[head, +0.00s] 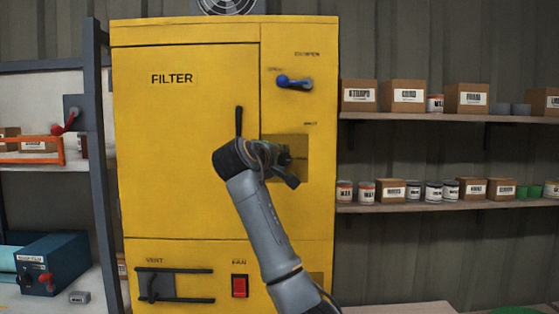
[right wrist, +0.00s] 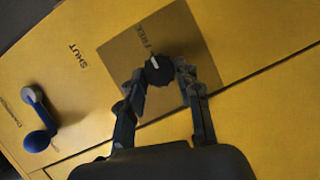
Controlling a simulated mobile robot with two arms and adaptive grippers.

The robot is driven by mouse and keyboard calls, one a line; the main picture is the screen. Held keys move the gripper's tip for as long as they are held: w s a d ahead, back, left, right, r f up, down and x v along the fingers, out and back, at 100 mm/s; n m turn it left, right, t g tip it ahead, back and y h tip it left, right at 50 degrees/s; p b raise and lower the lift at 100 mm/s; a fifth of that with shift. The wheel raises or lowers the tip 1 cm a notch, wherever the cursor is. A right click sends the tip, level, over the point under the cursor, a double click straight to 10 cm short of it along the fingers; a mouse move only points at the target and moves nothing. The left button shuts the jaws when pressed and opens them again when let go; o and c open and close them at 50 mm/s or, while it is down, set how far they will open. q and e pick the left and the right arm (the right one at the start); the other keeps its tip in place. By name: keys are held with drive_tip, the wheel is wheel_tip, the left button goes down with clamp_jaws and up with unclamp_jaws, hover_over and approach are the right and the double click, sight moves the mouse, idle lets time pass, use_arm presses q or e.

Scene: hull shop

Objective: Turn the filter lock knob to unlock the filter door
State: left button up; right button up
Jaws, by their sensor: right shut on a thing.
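The yellow filter cabinet (head: 190,140) fills the middle of the head view, and its FILTER door (head: 180,190) looks closed, with a black vertical handle (head: 239,121). The lock knob (right wrist: 158,70) is dark and round with a light mark, on a tan plate (right wrist: 118,50) with SHUT and FREE lettering near it. My right gripper (right wrist: 160,78) has its fingers on both sides of the knob and is shut on it. In the head view my right gripper (head: 285,162) and wrist cover most of the plate and hide the knob. My left gripper is not in view.
A blue-handled lever (head: 294,82) sits above the plate; it also shows in the right wrist view (right wrist: 40,138). A red fan switch (head: 239,286) and a vent slide (head: 175,285) are below the door. Shelves with boxes and cans (head: 440,205) stand at the right.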

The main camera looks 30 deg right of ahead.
drive_tip(key=o, duration=1.2)
drive_tip(key=shift+c, duration=0.2)
drive_tip(key=shift+s+a, duration=0.1)
drive_tip(key=v, duration=1.1)
drive_tip(key=shift+s+a, duration=0.25)
drive_tip(key=shift+a, duration=0.05)
